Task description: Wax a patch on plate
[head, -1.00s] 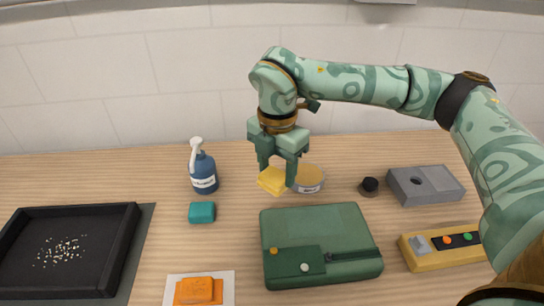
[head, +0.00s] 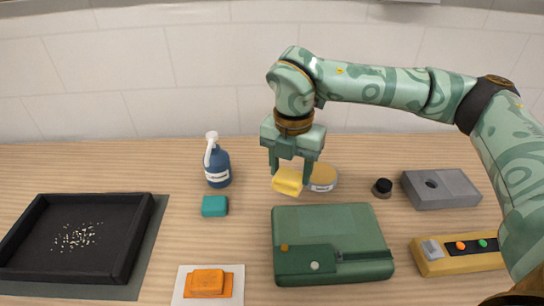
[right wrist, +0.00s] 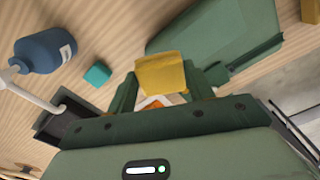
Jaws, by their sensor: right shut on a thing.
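My right gripper (head: 290,165) is shut on a yellow sponge-like block (head: 287,182), held above the table just left of a wax tin (head: 322,177). In the right wrist view the yellow block (right wrist: 160,76) sits between the two fingers. The tin is round with a tan top and a white label. A green plate-like case (head: 330,225) lies in front of the gripper, with a lighter rectangular patch (head: 328,220) on its top. My left gripper is not in view.
A blue pump bottle (head: 217,167) and a teal block (head: 214,206) stand to the left. A black tray (head: 128,235) holds pale crumbs. Orange cloths (head: 207,283) lie front left. A black knob (head: 382,187), grey block (head: 440,188) and yellow button box (head: 458,254) are right.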

